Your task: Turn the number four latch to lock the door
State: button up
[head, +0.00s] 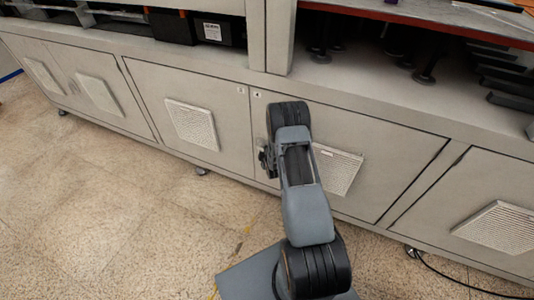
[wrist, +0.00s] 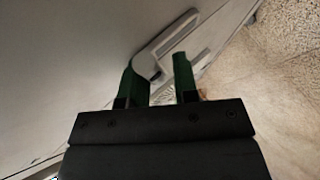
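The number four door (head: 385,150) is the grey cabinet panel with a small "4" label at its upper left. It looks closed, flush with the front. Its latch (wrist: 172,42) is a pale grey, elongated plate with a raised handle, slanting up to the right in the wrist view. My gripper (wrist: 160,72) has two green fingers with a clear gap between them. The latch's near end lies at that gap, partly behind the left finger; I cannot tell whether they touch. In the head view, my arm hides most of the latch area, and my gripper (head: 264,160) is at the door's left edge.
The number three door (head: 150,100) is left of door four, with a vent. Another vented door (head: 490,225) is at the right. Shelves with dark items (head: 210,30) are above. The speckled floor (head: 110,210) is open at the left; a black cable (head: 450,278) lies at the lower right.

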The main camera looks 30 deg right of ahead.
jog(key=p+v, duration=0.1)
jog(key=v, duration=1.2)
jog(key=shift+s+r, duration=0.25)
jog(key=shift+s, duration=0.05)
jog(key=shift+a, duration=0.1)
